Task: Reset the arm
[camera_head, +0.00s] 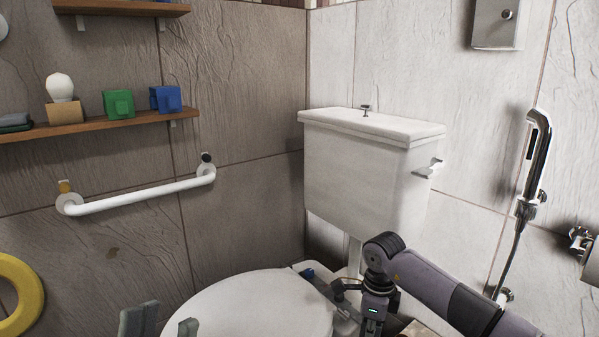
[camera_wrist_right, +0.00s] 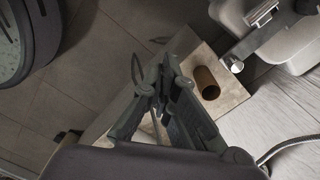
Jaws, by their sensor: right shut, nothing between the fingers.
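My right arm comes in from the right in the head view, with its gripper (camera_head: 345,291) beside the back right of the white toilet seat (camera_head: 255,307). In the right wrist view the fingers of my right gripper (camera_wrist_right: 158,82) come together with nothing between them. My left gripper (camera_head: 163,324) shows only as two grey fingertips at the bottom edge of the head view. They stand apart, with the toilet lid visible behind them, and nothing is seen between them. The rest of the left arm is out of view.
The white cistern (camera_head: 365,170) stands behind the seat. A white grab bar (camera_head: 140,194) and a wooden shelf (camera_head: 75,128) are on the left wall. A hand shower (camera_head: 535,155) hangs at right. A brown cardboard roll (camera_wrist_right: 207,83) lies near the right gripper.

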